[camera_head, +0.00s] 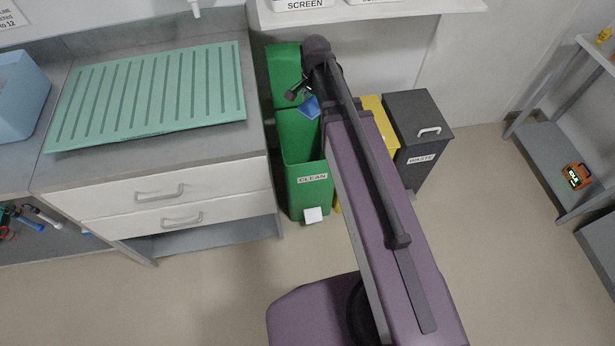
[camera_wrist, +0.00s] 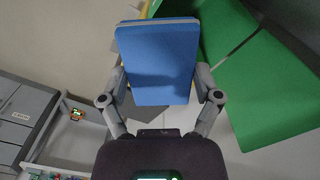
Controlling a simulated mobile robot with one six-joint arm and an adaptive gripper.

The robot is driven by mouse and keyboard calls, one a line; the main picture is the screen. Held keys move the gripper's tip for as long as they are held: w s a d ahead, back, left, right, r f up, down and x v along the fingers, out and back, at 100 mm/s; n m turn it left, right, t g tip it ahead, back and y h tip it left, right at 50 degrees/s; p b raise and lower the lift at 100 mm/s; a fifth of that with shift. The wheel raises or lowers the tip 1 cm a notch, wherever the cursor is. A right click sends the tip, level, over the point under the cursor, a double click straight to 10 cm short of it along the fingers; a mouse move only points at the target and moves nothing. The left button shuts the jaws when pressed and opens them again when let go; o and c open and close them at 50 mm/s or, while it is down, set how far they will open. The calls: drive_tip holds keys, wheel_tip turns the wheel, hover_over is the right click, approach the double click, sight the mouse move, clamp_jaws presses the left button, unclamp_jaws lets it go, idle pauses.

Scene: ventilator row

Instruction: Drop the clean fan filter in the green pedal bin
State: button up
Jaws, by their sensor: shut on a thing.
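My gripper (camera_head: 300,95) is shut on a blue, flat block with a pale edge, the fan filter (camera_head: 308,107). In the wrist view my gripper (camera_wrist: 156,92) has one finger on each side of the filter (camera_wrist: 160,62). The green pedal bin (camera_head: 308,193) is labelled CLEAN and has a white pedal at its foot. Its lid (camera_head: 284,72) stands raised at the back and its top is open. In the head view the filter appears over the back right part of the opening; its exact height is unclear. My arm hides part of the bin's right side.
A yellow bin (camera_head: 379,122), partly hidden by my arm, and a closed grey bin (camera_head: 420,122) labelled WASTE stand to the right. A drawer counter (camera_head: 180,172) with a green ribbed mat (camera_head: 150,95) is left. A shelf (camera_head: 400,12) hangs behind. The front floor is clear.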

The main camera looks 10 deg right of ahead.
drive_tip(key=w+d+f+b, duration=0.1)
drive_tip(key=w+f+b, duration=0.7)
drive_tip(key=f+b, duration=0.4)
drive_tip(key=w+d+f+b, duration=0.1)
drive_tip(key=w+f+b, duration=0.7)
drive_tip(key=f+b, duration=0.4)
drive_tip(key=shift+w+d+f, duration=0.15)
drive_tip(key=shift+w+f, duration=0.1)
drive_tip(key=shift+f, duration=0.45)
drive_tip(key=shift+f, duration=0.1)
drive_tip(key=shift+f+b, duration=2.9)
drive_tip(key=shift+b, duration=0.25)
drive_tip(key=o, duration=0.7)
drive_tip(key=shift+r, duration=0.25)
